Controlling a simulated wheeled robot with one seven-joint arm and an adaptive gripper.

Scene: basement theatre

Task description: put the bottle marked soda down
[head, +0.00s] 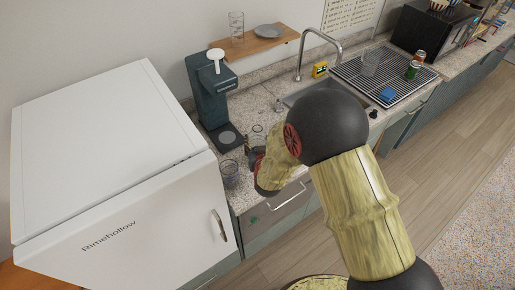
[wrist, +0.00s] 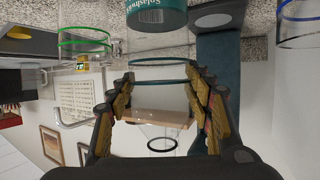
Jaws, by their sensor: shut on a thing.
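My gripper (wrist: 164,76) is shut on a clear, see-through bottle (wrist: 160,72) with thin teal rings, in the middle of the wrist view. A teal label (wrist: 157,16) with "Splash…" lettering lines up with it at the top edge of that view. I cannot tell for sure that both are one bottle, and I read no word "soda". In the head view my gripper (head: 257,155) is low over the counter between the drink machine and the sink, and clear glass (head: 257,131) shows by it. Whether the bottle touches the counter is hidden.
A blue-rimmed glass (head: 230,174) stands on the speckled counter (head: 262,100) beside the white fridge (head: 110,160). The teal drink machine (head: 212,92) stands behind. A green-ringed glass (wrist: 83,42) is on the other side.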

